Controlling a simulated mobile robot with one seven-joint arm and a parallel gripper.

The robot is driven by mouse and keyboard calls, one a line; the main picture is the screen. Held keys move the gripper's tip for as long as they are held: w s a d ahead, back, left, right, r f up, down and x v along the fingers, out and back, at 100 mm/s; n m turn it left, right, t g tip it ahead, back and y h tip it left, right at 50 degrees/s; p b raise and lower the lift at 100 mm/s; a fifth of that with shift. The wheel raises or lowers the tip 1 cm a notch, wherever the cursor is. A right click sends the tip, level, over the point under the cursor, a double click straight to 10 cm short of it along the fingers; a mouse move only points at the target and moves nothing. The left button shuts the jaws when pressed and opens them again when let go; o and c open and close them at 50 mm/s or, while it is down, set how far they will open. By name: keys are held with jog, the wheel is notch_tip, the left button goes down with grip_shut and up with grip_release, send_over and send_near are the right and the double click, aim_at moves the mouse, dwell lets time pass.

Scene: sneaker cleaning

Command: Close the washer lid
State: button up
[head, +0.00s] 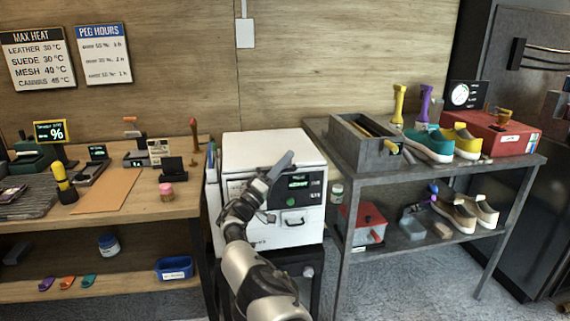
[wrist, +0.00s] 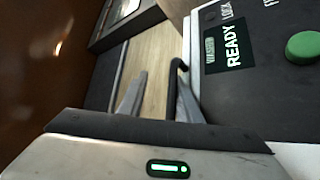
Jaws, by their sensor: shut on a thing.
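The washer (head: 300,228) is a white box with a dark front panel, standing in the middle of the head view. Its white lid (head: 262,148) looks about level on top; I cannot tell whether it is fully down. My gripper (head: 284,162) is at the lid's front edge, above the panel. In the wrist view my gripper (wrist: 155,98) has its fingers around a thin black hooked bar (wrist: 173,88), which looks like the lid handle. The display (wrist: 228,45) reads READY, with a green button (wrist: 303,46) beside it. My arm hides part of the washer's front.
A wooden bench (head: 130,195) with tools and a mat stands close on the left. A grey shelf (head: 345,165) with sneakers, a bin (head: 365,145) and a red box (head: 500,133) stands close on the right.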

jog(key=shift+s+f, duration=0.25)
jog(key=shift+f, duration=0.65)
jog(key=shift+s+a+f+p, duration=0.15)
jog(key=shift+s+a+p, duration=0.05)
jog(key=shift+a+p, duration=0.15)
jog(key=o, duration=0.6)
jog(key=v, duration=0.2)
jog(key=p+v, duration=0.1)
jog(key=v, duration=0.1)
jog(key=shift+s+f, duration=0.2)
jog(key=shift+s, duration=0.2)
jog(key=v, duration=0.3)
jog(key=r+v, duration=0.1)
jog(key=v, duration=0.3)
jog(key=a+p+v, duration=0.1)
jog(key=v, duration=0.3)
jog(key=shift+d+r, duration=0.1)
jog(key=shift+r, duration=0.05)
jog(key=c, duration=0.6)
